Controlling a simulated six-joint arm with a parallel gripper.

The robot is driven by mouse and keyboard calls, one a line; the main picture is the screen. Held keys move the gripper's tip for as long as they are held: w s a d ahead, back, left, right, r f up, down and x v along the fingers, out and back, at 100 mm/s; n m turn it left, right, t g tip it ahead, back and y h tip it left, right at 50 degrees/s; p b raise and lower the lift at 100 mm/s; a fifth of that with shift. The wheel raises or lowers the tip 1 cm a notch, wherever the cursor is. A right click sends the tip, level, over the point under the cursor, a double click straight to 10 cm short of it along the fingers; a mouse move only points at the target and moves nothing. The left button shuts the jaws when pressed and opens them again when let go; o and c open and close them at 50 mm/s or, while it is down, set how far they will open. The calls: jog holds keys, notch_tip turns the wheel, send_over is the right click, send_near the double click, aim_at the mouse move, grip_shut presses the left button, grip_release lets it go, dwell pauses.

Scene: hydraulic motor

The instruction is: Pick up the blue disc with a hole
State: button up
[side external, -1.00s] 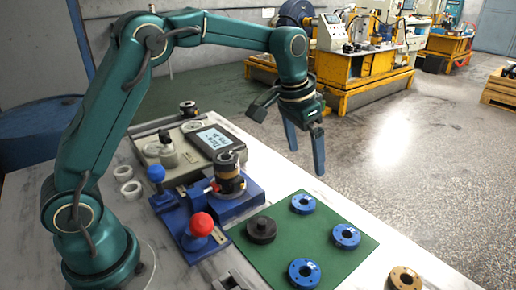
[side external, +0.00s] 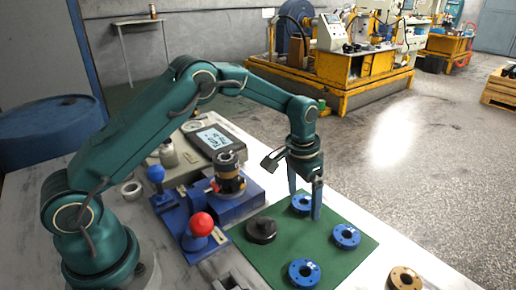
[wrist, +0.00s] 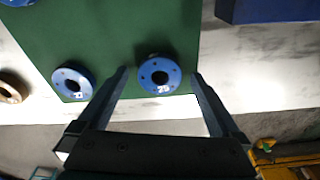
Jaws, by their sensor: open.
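Several blue discs with holes lie on the green mat (side external: 335,225). The far blue disc (side external: 298,204) is partly hidden behind my gripper in the side view. In the wrist view this far disc (wrist: 159,64) appears just ahead of and between the fingertips. My gripper (side external: 304,207) is open, pointing down, with its fingers on either side of that disc and nothing held. I cannot tell how high the fingertips are above the mat. A second blue disc (side external: 346,236) lies to the right, and a third blue disc (side external: 304,271) lies nearer the front.
A black round part (side external: 261,230) sits on the mat's left. A blue fixture (side external: 232,203) with a motor body and a red knob (side external: 201,225) stand left of the mat. A tan disc (side external: 405,279) lies right of the mat. The mat's centre is free.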

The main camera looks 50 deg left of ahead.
grip_shut()
jog(key=shift+r, duration=0.15)
jog(key=shift+r, duration=0.6)
jog(key=r, duration=0.3)
jog(key=shift+s+a+r, duration=0.1)
jog(key=shift+a+r, duration=0.05)
jog(key=shift+a, duration=0.25)
jog(key=s+a+r, duration=0.4)
jog(key=a+r, duration=0.2)
jog(key=a, duration=0.4)
jog(key=shift+s+r, duration=0.15)
jog(key=shift+s, duration=0.05)
jog(key=shift+r, duration=0.15)
